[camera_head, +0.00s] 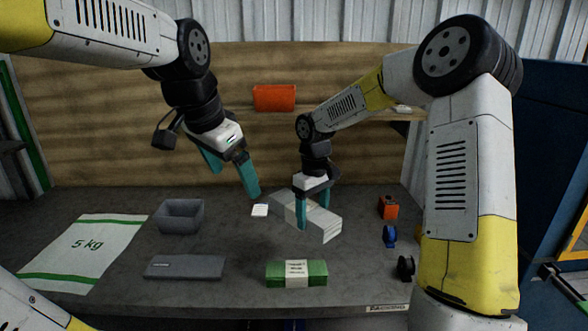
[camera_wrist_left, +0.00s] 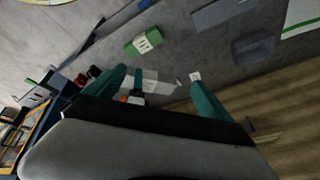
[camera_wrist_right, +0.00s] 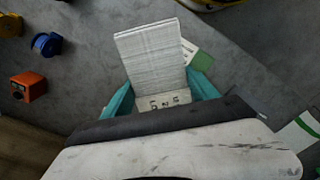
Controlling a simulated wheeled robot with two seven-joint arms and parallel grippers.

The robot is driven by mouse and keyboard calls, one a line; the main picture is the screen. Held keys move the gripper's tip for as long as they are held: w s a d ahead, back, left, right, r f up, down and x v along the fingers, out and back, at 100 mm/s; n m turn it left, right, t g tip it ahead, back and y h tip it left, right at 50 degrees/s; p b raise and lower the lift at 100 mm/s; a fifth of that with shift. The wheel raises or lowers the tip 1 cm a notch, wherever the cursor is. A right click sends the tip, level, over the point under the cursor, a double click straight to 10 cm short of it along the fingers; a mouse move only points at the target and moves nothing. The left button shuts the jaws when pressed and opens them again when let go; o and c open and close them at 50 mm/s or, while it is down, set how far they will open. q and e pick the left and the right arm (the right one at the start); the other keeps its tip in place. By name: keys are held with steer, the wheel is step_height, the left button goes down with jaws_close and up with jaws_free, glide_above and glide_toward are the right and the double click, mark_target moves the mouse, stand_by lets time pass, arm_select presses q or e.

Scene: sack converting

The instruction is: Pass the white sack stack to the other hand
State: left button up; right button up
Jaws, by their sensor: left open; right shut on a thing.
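The white sack stack (camera_head: 318,219) is a pale layered bundle with a paper band, in the middle of the head view. My right gripper (camera_head: 315,208) is shut on it, with teal fingers on either side near the band. In the right wrist view the stack (camera_wrist_right: 153,58) juts out between the fingers (camera_wrist_right: 160,92). My left gripper (camera_head: 234,178) is open and empty, up and to the left of the stack. In the left wrist view the stack (camera_wrist_left: 152,86) shows between the spread fingers, farther off. Whether the stack touches the table is hard to tell.
A green banded bundle (camera_head: 296,274) and a dark grey flat block (camera_head: 185,267) lie at the front. A grey bin (camera_head: 180,216) and a 5 kg sack (camera_head: 84,250) are at left. An orange box (camera_head: 388,207) and blue tape dispenser (camera_head: 389,236) stand at right. An orange bin (camera_head: 273,98) sits on a shelf.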

arm_select(q)
steer(key=w+d+f+m+g+y, duration=0.1)
steer(key=w+d+m, duration=0.1)
steer(key=w+m, duration=0.35)
steer(key=w+d+m+g, duration=0.1)
steer(key=w+d+m, duration=0.2)
steer(key=w+m, duration=0.3)
steer(key=m+g, duration=0.2)
steer(key=m, duration=0.6)
glide_toward(291, 197)
steer(key=shift+y, duration=0.4)
steer(key=f, duration=1.1)
steer(key=shift+w+d+f, duration=0.1)
steer(key=shift+d, duration=0.25)
steer(key=c, duration=1.9)
arm_select(e)
steer(key=shift+a, duration=0.1)
arm_select(q)
steer(key=shift+d, duration=0.1)
steer(key=shift+c, duration=0.2)
arm_select(e)
steer(key=o, duration=1.8)
steer(key=shift+s, duration=0.1)
steer(key=shift+o, duration=0.7)
